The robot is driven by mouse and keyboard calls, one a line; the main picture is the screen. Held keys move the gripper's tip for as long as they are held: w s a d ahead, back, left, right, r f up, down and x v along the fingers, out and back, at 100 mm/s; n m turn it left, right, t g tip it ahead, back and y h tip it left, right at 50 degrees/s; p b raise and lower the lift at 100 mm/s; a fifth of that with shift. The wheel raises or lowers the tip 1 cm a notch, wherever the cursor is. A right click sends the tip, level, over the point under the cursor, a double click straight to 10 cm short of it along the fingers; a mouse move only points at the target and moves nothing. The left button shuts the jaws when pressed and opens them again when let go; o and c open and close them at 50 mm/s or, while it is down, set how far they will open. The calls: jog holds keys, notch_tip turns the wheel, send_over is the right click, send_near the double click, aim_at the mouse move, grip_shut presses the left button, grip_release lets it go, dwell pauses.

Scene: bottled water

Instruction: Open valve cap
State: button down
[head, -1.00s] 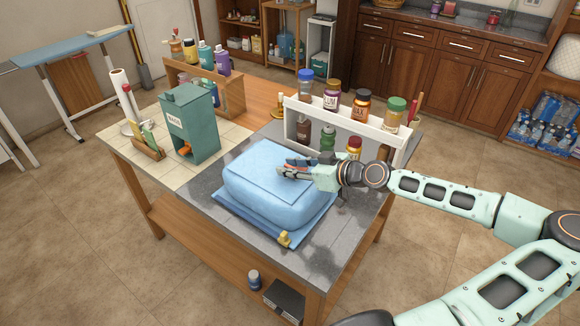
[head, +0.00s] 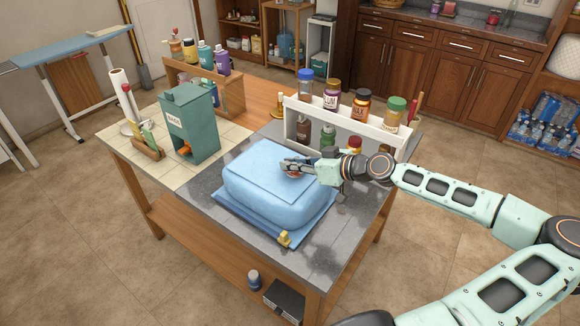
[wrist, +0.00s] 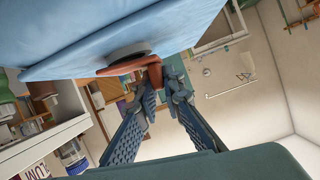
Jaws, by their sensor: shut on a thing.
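The big light-blue padded bag (head: 265,200) lies on the dark stone part of the table; it fills the upper left of the wrist view (wrist: 110,35). A dark round valve base (wrist: 127,50) sits on the bag's top surface, with an orange-brown valve cap (wrist: 125,67) and its tab beside it. My gripper (head: 290,165) is at the bag's upper right, close to its surface. In the wrist view its two fingers (wrist: 161,78) are shut on the end of the orange-brown cap. I cannot tell whether the cap is loose from the base.
A white rack (head: 350,120) with several bottles stands just behind my gripper. A green dispenser box (head: 188,125) stands on the tiles at left. A small yellow fitting (head: 284,239) sits at the bag's front corner. Bare dark tabletop (head: 310,262) lies in front.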

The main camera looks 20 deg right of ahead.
jog(key=shift+w+d+r+m+g+y+b, duration=0.2)
jog(key=shift+d+r+m+y+b, duration=0.15)
jog(key=shift+m, duration=0.25)
jog(key=shift+w+d+r+m+g+y+b, duration=0.1)
jog(key=shift+w+d+r+m+g+y, duration=0.15)
jog(key=shift+m+y, duration=0.3)
jog(key=shift+w+d+r+m+y+b, duration=0.25)
jog(key=shift+d+m+y+b, duration=0.1)
jog(key=shift+m, duration=0.3)
jog(key=shift+w+d+r+m+y+b, duration=0.15)
jog(key=shift+d+r+m+y+b, duration=0.15)
jog(key=shift+m, duration=0.3)
jog(key=d+m, duration=0.1)
jog(key=w+m+y+b, duration=0.1)
jog(key=shift+d+m+g+y, duration=0.25)
jog(key=shift+d+m, duration=0.1)
jog(key=shift+m, duration=0.05)
jog(key=shift+w+d+m+y+b, duration=0.25)
jog(key=shift+d+m+y+b, duration=0.15)
jog(key=shift+m, duration=0.35)
jog(key=shift+w+d+m+y+b, duration=0.3)
jog(key=shift+d+m+b, duration=0.1)
jog(key=shift+m, duration=0.35)
jog(key=c, duration=2)
grip_release()
jog(key=shift+c, duration=0.2)
